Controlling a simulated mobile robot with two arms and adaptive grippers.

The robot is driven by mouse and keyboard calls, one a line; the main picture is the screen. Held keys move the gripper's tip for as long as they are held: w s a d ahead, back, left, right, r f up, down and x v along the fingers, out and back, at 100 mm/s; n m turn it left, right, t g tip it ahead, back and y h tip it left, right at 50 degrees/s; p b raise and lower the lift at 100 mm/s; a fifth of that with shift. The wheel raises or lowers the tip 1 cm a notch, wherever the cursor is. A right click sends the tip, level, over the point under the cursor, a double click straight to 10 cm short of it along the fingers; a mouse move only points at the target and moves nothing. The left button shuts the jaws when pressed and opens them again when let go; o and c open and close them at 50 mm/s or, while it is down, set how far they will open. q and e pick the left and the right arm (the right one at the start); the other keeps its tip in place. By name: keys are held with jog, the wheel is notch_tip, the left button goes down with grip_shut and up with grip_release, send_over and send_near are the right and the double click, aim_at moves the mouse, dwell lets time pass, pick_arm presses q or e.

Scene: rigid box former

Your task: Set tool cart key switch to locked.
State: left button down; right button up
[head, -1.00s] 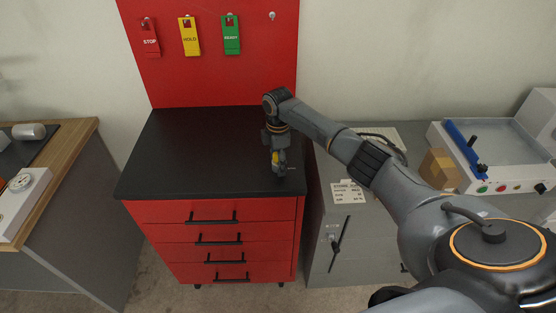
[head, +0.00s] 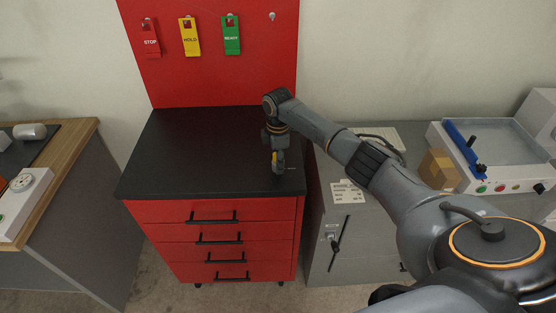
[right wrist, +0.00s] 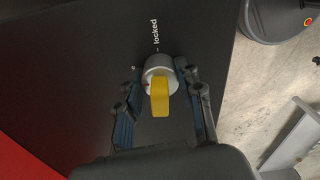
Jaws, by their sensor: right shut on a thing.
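The tool cart (head: 160,165) has a black top and red drawers. Its key switch (right wrist: 151,73) is a silver round barrel with a yellow key bar, seen in the right wrist view. The white word "locked" (right wrist: 155,36) and a short tick are printed on the black top beyond the switch. The yellow bar runs roughly in line with that tick. My right gripper (head: 278,168) is at the right part of the cart top, pointing down. In the right wrist view its fingers (right wrist: 161,98) stand on both sides of the switch, shut on it. The left gripper is out of view.
A red back panel (head: 215,80) holds STOP, HOLD and READY tags. A grey cabinet (head: 335,250) stands right of the cart, with a cardboard box (head: 438,168) and a machine on it. A wood-edged bench (head: 75,145) stands at left. Most of the cart top is clear.

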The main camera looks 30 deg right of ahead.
jog(key=shift+a+m+p, duration=0.1)
jog(key=shift+m+p, duration=1.35)
jog(key=shift+m, duration=0.95)
jog(key=shift+s+m+p, duration=0.1)
jog(key=shift+m+p, duration=0.9)
jog(key=shift+m, duration=1)
jog(key=shift+m+p, duration=0.9)
jog(key=shift+m, duration=1.2)
jog(key=shift+m+p, duration=0.55)
jog(key=shift+m, duration=1.15)
jog(key=shift+f+m, duration=0.1)
jog(key=shift+m, duration=0.4)
jog(key=o, duration=1.2)
jog(key=shift+c, duration=0.2)
